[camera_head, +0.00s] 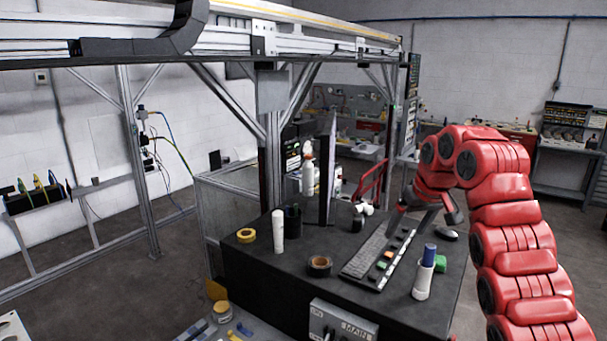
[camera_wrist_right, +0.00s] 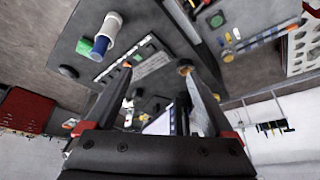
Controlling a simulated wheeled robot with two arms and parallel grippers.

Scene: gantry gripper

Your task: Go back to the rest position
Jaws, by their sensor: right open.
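My right gripper (camera_head: 424,224) hangs at the end of my red right arm above the right part of a dark tabletop (camera_head: 290,280). Its fingers point down, and it is just beyond the keyboard (camera_head: 372,252). In the right wrist view the gripper (camera_wrist_right: 156,68) has its two fingers spread with nothing held between them. The keyboard also shows beyond the fingers in that view. My left gripper is in neither view.
A metal gantry beam (camera_head: 310,48) spans overhead.

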